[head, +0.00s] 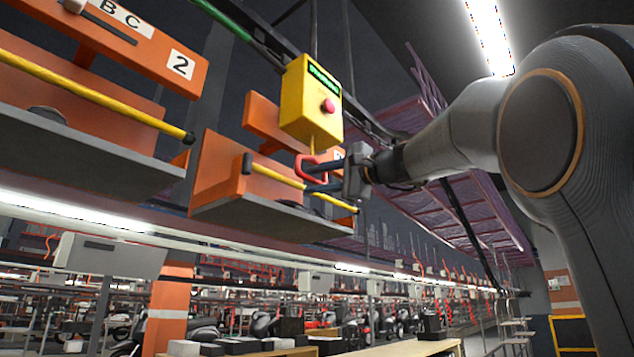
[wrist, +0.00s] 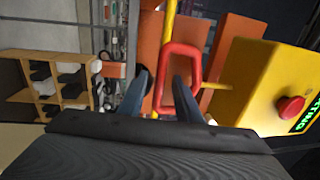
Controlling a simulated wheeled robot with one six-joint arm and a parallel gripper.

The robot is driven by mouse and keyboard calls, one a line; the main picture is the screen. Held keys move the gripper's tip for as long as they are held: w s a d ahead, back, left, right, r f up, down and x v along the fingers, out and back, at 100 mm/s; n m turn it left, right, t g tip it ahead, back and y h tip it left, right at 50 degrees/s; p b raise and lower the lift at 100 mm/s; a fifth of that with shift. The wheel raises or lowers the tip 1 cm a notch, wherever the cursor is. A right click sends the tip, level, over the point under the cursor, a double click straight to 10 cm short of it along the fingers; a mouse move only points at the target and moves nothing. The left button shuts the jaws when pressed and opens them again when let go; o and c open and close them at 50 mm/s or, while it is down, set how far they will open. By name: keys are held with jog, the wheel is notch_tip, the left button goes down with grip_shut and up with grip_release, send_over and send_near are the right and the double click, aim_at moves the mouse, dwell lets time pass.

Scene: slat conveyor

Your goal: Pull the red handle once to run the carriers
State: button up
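The red handle (head: 300,167) is a loop hanging under the yellow control box (head: 309,103). In the wrist view the handle (wrist: 196,65) is straight ahead of my gripper (wrist: 161,80). The two dark fingers are apart. One finger overlaps the loop's opening and the other is left of the loop, with the loop's left bar between them. Whether they touch it, I cannot tell. In the head view my gripper (head: 312,177) reaches the handle from the right, and its fingers partly overlap it.
Orange carriers (head: 103,47) with yellow bars and grey trays hang along the left, one behind the handle. The box has a red button (head: 327,105) and a green lit sign. A wooden shelf (wrist: 93,70) shows left in the wrist view.

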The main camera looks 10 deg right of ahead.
jog(key=b+v, duration=0.3)
jog(key=v, duration=0.5)
jog(key=shift+s, duration=0.2)
jog(key=shift+d, duration=0.15)
dwell(6.8)
